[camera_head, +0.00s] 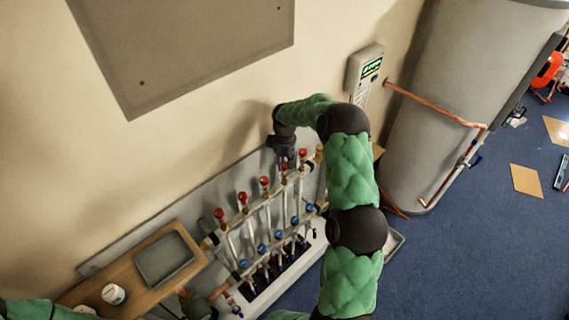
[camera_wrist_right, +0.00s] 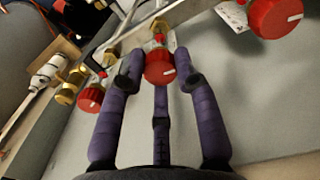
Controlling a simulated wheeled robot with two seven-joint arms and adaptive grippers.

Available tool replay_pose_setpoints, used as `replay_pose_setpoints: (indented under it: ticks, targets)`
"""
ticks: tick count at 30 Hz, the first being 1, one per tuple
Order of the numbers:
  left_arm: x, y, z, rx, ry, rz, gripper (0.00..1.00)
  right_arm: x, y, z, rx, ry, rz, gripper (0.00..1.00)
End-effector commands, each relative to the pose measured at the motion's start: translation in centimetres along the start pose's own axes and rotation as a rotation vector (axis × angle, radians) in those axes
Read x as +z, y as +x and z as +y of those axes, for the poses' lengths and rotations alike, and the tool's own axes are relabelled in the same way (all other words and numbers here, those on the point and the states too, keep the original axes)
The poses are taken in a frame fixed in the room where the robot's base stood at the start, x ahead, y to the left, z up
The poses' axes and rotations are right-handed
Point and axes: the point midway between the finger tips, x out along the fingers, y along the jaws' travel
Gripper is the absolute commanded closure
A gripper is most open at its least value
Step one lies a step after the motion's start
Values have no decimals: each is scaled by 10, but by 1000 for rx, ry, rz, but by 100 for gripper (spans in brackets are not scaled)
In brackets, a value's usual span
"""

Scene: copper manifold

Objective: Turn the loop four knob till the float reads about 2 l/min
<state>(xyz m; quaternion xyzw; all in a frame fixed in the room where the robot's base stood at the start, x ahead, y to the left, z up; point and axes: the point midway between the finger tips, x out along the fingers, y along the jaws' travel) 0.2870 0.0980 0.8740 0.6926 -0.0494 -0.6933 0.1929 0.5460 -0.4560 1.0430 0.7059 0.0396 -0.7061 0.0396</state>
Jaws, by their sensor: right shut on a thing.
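The manifold (camera_head: 233,237) stands against a grey backboard, with a row of red knobs on top of clear flow tubes and blue caps below. My right gripper (camera_head: 285,159) reaches down onto the fourth red knob from the left (camera_head: 284,168). In the right wrist view the fingers (camera_wrist_right: 160,80) are closed around this red knob (camera_wrist_right: 160,67), which has a pale mark on its face. The float in its tube is too small or hidden to read.
Neighbouring red knobs sit close on both sides, left (camera_wrist_right: 90,99) and right (camera_wrist_right: 275,17). A wooden shelf (camera_head: 190,236) holds a grey tray (camera_head: 164,259) and a white tub (camera_head: 113,294). A wall controller (camera_head: 364,74) and large cylinder (camera_head: 430,95) stand right.

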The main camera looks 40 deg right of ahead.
Motion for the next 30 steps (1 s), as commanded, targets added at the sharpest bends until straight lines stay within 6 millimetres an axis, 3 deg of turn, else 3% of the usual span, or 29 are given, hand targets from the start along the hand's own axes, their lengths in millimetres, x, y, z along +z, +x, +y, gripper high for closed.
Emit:
replay_pose_setpoints:
  ticks: [17,18,20,21,30]
  targets:
    - [0,0,0,0,0,0,100,0,0,0,0,-36,0,100]
    - [0,0,0,0,0,0,100,0,0,0,0,-36,0,65]
    - [0,0,0,0,0,0,100,0,0,0,0,-36,0,48]
    - [0,0,0,0,0,0,100,0,0,0,0,-36,0,44]
    - [0,0,0,0,0,0,100,0,0,0,0,-36,0,44]
